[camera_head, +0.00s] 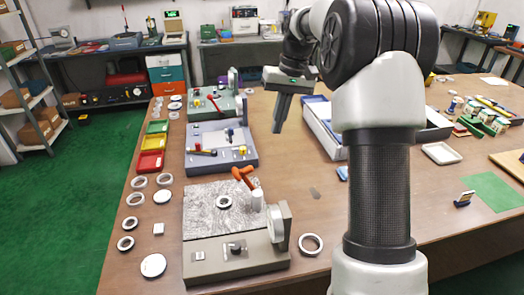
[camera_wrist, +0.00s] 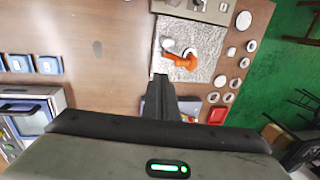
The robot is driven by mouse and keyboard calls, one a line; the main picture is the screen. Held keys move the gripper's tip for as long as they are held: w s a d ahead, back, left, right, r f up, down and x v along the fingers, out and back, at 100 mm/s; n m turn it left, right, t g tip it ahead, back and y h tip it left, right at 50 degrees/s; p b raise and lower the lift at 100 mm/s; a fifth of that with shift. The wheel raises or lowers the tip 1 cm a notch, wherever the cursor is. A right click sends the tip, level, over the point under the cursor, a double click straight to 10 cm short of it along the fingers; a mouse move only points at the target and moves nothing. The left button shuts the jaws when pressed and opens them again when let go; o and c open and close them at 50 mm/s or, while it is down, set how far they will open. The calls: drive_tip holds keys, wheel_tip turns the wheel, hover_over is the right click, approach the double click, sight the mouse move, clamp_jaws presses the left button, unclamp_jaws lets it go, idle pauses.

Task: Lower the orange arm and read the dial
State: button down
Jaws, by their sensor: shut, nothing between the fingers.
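The orange arm (camera_head: 243,176) stands raised on a white post (camera_head: 257,199) of the nearest grey device (camera_head: 230,262). A metal ring (camera_head: 224,202) lies on the device's mottled plate (camera_head: 200,200), left of the post. The dial (camera_head: 276,224) is a pale round part in an upright housing at the plate's right; its face is seen edge-on and I cannot read it. My gripper (camera_head: 277,131) is shut and empty, pointing down, above and behind the device. In the wrist view, the orange arm (camera_wrist: 181,60) lies beyond my fingertips (camera_wrist: 160,76), apart from them.
Two similar devices, one blue-grey (camera_head: 222,150) and one green (camera_head: 212,104), stand farther back. Several loose rings (camera_head: 126,243) lie along the left edge by red, yellow and green trays (camera_head: 152,142). A white-walled box (camera_head: 325,130) stands right of my gripper. Table right of the device is mostly clear.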

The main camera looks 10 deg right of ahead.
sight(237, 170)
drive_tip(key=a+f+b, duration=0.1)
drive_tip(key=a+f, duration=0.4)
drive_tip(key=f, duration=0.6)
drive_tip(key=shift+a+f, duration=0.2)
drive_tip(key=shift+a, duration=0.1)
drive_tip(key=shift+a, duration=0.1)
drive_tip(key=shift+a+r+h+p, duration=0.15)
drive_tip(key=shift+a+h+p, duration=0.4)
drive_tip(key=shift+a, duration=0.3)
drive_tip(key=a+h, duration=0.2)
drive_tip(key=a+f+h+p, duration=0.1)
drive_tip(key=a+h, duration=0.1)
drive_tip(key=a, duration=0.1)
drive_tip(key=shift+a+f+h, duration=0.15)
drive_tip(key=shift+f+h, duration=0.05)
drive_tip(key=shift+h, duration=0.05)
drive_tip(key=a+f+h+b, duration=0.2)
drive_tip(key=a+f+h, duration=0.3)
drive_tip(key=a+h, duration=0.1)
drive_tip(key=shift+f, duration=0.35)
drive_tip(key=shift+a+f, duration=0.3)
drive_tip(key=shift+f, duration=0.2)
